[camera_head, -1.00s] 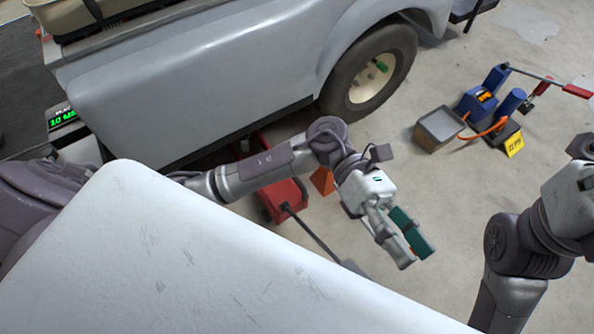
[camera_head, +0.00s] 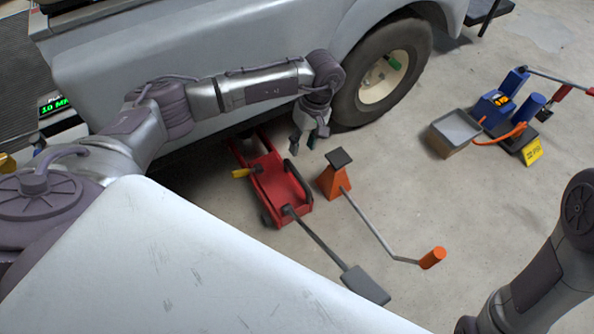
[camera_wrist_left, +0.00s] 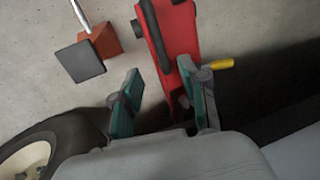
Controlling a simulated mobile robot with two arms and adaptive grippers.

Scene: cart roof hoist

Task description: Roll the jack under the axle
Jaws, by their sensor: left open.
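The red jack (camera_head: 278,186) lies on the floor beside the grey vehicle (camera_head: 215,85), its far end in the shadow under the body. A dark handle bar runs from its near end to a flat grey pad (camera_head: 366,285). My left gripper (camera_head: 303,145) is open, points down and is empty, between the jack's far part and the front wheel (camera_head: 385,75). The axle is hidden. My right gripper is out of view.
An orange stand (camera_head: 333,182) with a dark top plate and a cranked bar stands right of the jack. A grey tray (camera_head: 455,130) and a blue pump-like unit (camera_head: 492,108) stand at the right.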

